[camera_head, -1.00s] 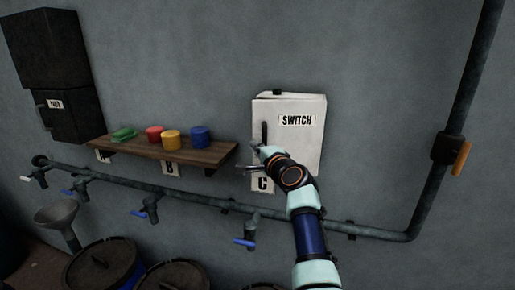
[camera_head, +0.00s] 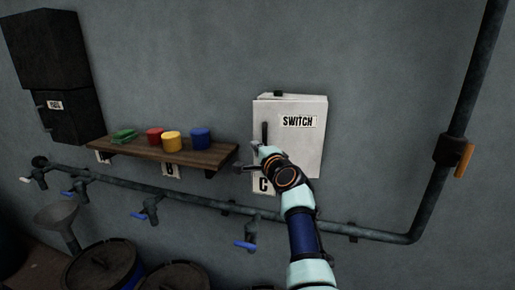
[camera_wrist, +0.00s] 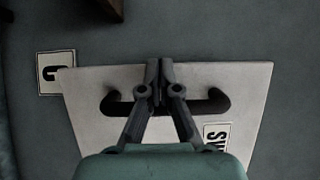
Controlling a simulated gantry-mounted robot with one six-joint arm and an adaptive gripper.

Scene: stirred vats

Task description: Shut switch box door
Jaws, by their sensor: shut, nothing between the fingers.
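The white switch box (camera_head: 308,145) hangs on the grey wall, right of the shelf. Its door carries a SWITCH label and a dark vertical handle (camera_head: 265,133) near its left edge. The door looks shut or nearly so; I cannot tell whether it is fully flush. Contact with the door or handle cannot be made out.
A wooden shelf (camera_head: 180,153) with coloured containers stands out from the wall to the left. A pipe (camera_head: 200,194) with blue-handled taps runs below the box and rises at the right. Barrels (camera_head: 105,262) stand at the lower left. The wall above the box is clear.

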